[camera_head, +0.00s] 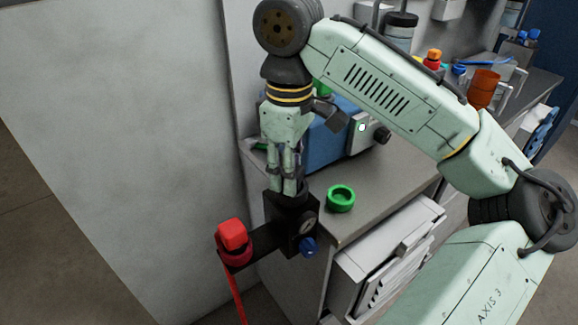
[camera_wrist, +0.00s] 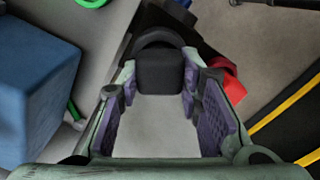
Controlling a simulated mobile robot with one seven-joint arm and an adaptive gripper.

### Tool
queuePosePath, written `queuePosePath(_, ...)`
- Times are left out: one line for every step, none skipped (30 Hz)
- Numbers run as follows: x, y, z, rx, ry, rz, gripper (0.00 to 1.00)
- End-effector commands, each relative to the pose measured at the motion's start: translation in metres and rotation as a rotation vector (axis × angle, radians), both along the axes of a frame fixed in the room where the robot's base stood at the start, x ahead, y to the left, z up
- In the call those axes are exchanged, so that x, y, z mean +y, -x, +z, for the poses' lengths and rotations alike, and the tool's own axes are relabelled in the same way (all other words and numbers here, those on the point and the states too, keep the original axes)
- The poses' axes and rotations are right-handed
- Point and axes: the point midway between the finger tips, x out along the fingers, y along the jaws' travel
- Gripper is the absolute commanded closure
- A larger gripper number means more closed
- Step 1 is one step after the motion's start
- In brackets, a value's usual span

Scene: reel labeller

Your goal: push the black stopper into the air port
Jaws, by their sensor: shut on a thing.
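My gripper (camera_head: 288,188) points down over the black air unit (camera_head: 284,212) at the bench's front corner. In the wrist view its purple-padded fingers are shut on the black stopper (camera_wrist: 160,74), a dark block between the fingertips. A black ring (camera_wrist: 158,37), apparently the rim of the air port, shows just beyond the stopper. I cannot tell whether the stopper is above the port or partly in it. In the head view the fingers and the dark unit hide the stopper and port.
The air unit carries a gauge (camera_head: 307,224), a blue knob (camera_head: 309,247) and, on its left arm, a red cap (camera_head: 232,234) with a red hose. A green ring (camera_head: 341,198) lies close on the right. A blue machine (camera_head: 333,137) stands behind; a pale wall (camera_head: 130,150) is left.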

Motion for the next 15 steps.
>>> queuePosePath(0.0002,0.0009,-0.0025,0.006,0.002,0.002,0.99)
queuePosePath(0.0001,0.0009,-0.0027,0.006,0.002,0.002,0.99)
queuePosePath(0.0001,0.0009,-0.003,0.006,0.002,0.002,0.99)
queuePosePath(0.0001,0.0009,-0.0032,0.007,0.003,0.002,0.99)
queuePosePath(0.0001,0.001,-0.0033,0.007,0.003,0.002,0.99)
queuePosePath(0.0001,0.001,-0.0035,0.007,0.003,0.002,0.99)
queuePosePath(0.0001,0.001,-0.0036,0.007,0.003,0.002,0.99)
queuePosePath(0.0001,0.0012,-0.0036,0.007,0.002,0.002,0.99)
queuePosePath(0.0001,0.0011,-0.0038,0.007,0.002,0.003,0.99)
queuePosePath(0.0001,0.0011,-0.0038,0.008,0.003,0.003,0.67)
queuePosePath(0.0001,0.0012,-0.0039,0.008,0.003,0.003,0.65)
queuePosePath(0.0001,0.0011,-0.0038,0.008,0.003,0.003,0.62)
queuePosePath(0.0001,0.0012,-0.0036,0.007,0.002,0.002,0.6)
queuePosePath(0.0001,0.001,-0.0035,0.007,0.003,0.002,0.58)
queuePosePath(0.0001,0.0009,-0.0032,0.006,0.002,0.002,0.56)
